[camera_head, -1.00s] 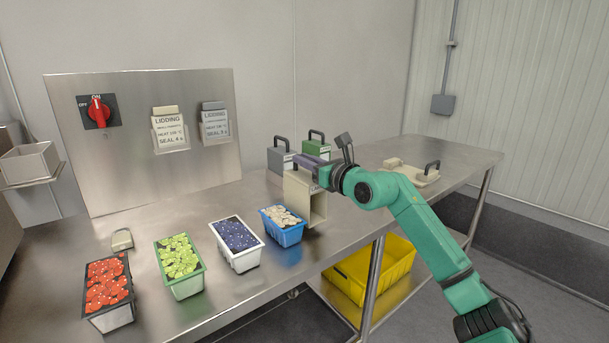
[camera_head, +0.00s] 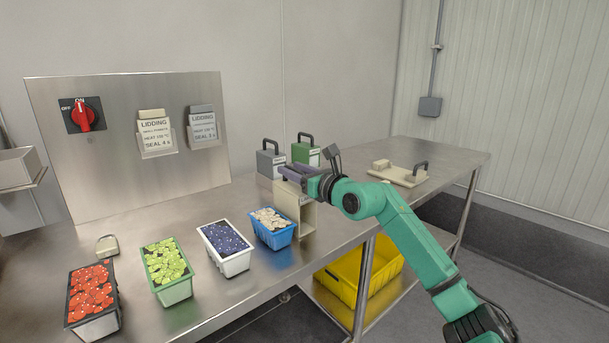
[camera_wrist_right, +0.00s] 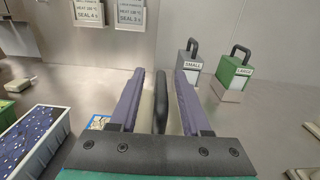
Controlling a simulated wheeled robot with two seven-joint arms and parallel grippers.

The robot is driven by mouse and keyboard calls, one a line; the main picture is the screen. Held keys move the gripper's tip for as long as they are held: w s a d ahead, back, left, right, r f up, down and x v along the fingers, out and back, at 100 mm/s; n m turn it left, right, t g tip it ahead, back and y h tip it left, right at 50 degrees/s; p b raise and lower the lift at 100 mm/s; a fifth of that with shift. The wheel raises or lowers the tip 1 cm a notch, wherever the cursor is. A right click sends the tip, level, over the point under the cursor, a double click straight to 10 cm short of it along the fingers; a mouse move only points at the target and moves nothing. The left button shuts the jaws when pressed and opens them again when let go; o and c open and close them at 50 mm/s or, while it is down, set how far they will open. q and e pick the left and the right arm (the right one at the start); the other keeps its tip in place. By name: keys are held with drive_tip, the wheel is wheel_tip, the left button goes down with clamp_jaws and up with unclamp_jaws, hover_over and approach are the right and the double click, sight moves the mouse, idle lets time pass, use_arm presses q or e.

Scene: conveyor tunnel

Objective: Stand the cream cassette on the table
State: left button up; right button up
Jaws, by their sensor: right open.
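The cream cassette (camera_head: 308,219), a hollow box with an open side, stands upright at the table's front edge, right of the blue tray. Its base appears to rest on the metal table (camera_head: 345,190). My right gripper (camera_head: 290,172) is over its top. In the right wrist view the open fingers (camera_wrist_right: 160,100) straddle its black handle (camera_wrist_right: 161,103), with a gap visible on each side. Cream parts of the cassette show beneath the fingers. My left gripper is not in view.
Grey (camera_head: 268,162) and green (camera_head: 306,152) cassettes stand behind. A cream plate with a black handle (camera_head: 400,176) lies to the right. Trays with blue (camera_head: 236,265), green (camera_head: 175,292) and red (camera_head: 95,325) contents line the left. A yellow bin (camera_head: 345,288) sits below.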

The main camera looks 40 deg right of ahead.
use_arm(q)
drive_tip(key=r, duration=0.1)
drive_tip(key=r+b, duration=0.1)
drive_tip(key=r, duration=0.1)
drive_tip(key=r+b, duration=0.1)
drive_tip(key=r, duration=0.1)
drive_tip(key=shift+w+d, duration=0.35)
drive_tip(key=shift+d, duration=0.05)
use_arm(e)
drive_tip(key=s, duration=1.2)
drive_tip(key=shift+a, duration=0.15)
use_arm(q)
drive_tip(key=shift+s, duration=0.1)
